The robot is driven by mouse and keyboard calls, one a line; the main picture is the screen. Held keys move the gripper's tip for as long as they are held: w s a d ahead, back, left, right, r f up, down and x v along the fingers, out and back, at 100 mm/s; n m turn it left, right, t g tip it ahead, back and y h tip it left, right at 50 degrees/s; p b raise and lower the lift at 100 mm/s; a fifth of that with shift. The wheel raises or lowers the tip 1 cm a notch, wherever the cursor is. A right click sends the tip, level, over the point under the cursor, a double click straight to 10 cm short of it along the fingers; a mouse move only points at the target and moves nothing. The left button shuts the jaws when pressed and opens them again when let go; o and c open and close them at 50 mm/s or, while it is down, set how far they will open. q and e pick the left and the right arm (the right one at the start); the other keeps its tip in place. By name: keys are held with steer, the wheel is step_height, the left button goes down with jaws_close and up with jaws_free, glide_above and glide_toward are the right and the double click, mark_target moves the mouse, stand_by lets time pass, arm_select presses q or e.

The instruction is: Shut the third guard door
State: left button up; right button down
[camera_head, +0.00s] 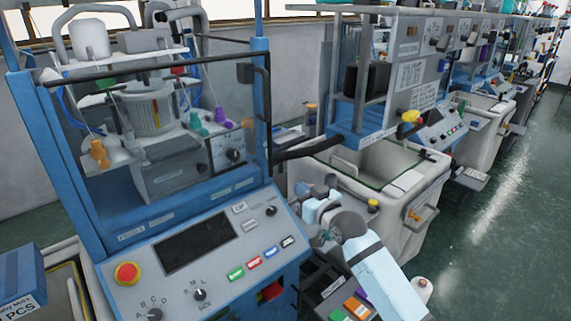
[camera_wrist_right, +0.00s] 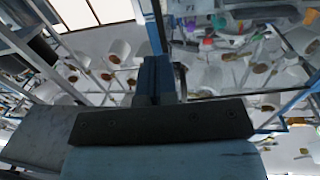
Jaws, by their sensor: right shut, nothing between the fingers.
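The nearest knitting machine has a clear guard door (camera_head: 190,165) with a dark frame, in front of its yarn cone and guides. A dark bar (camera_head: 308,148) juts out between this machine and the second one; I cannot tell whether it belongs to a door. Which door counts as the third is not clear. My right gripper (camera_head: 312,190) is low, by the right edge of the near control panel, small and partly hidden by my wrist. My left gripper is not in view.
The control panel (camera_head: 200,260) carries a red stop button (camera_head: 127,273), knobs and coloured buttons. More machines (camera_head: 485,90) line up behind. The green floor (camera_head: 510,220) at right is clear.

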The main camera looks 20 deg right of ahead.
mark_target(269, 164)
steer(key=p+x, duration=0.2)
steer(key=x, duration=1)
steer(key=shift+w+a, duration=0.25)
steer(key=shift+w, duration=0.45)
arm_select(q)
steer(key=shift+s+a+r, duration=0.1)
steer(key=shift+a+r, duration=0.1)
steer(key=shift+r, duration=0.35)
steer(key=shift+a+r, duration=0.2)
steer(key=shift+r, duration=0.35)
